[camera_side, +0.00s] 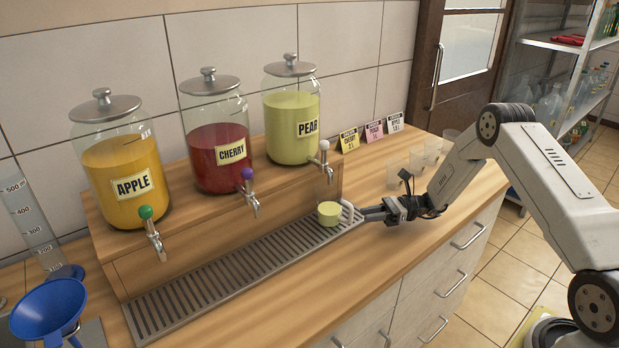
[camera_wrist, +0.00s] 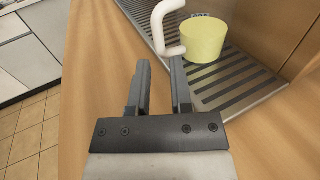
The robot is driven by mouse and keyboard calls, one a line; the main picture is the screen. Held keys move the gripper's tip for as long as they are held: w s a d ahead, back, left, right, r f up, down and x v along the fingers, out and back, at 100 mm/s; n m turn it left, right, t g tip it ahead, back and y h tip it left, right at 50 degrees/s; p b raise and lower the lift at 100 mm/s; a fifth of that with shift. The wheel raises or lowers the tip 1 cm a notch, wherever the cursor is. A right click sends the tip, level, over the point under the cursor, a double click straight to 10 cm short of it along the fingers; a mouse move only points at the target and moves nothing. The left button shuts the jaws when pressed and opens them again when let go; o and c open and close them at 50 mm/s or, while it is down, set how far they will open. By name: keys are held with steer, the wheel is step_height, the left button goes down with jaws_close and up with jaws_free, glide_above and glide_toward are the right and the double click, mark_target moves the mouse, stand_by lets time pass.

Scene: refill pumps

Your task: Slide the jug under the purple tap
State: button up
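The jug (camera_side: 329,214) is a small pale yellow-green cup with a white handle (camera_side: 348,209). It stands upright on the right end of the slatted drip tray (camera_side: 215,282), below the white-knobbed tap (camera_side: 325,158) of the pear dispenser. The purple tap (camera_side: 248,177) is on the cherry dispenser, left of the jug. My gripper (camera_side: 367,213) is low at the tray's right end, fingers toward the handle. In the wrist view my gripper (camera_wrist: 160,66) is open and empty; the handle (camera_wrist: 164,30) is just beyond the fingertips, and the jug (camera_wrist: 205,40) is behind it.
The apple dispenser (camera_side: 127,175) with a green tap stands at the left. A blue funnel (camera_side: 47,308) and a measuring cylinder (camera_side: 38,230) are at the far left. Price cards (camera_side: 373,132) and clear cups (camera_side: 418,156) stand at the back right. The tray left of the jug is clear.

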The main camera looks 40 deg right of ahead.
steer(key=shift+x, duration=3.6)
steer(key=shift+c, duration=0.2)
jaws_close()
steer(key=shift+a, duration=0.15)
steer(key=shift+a, duration=10.1)
steer(key=shift+o, duration=2.3)
jaws_free()
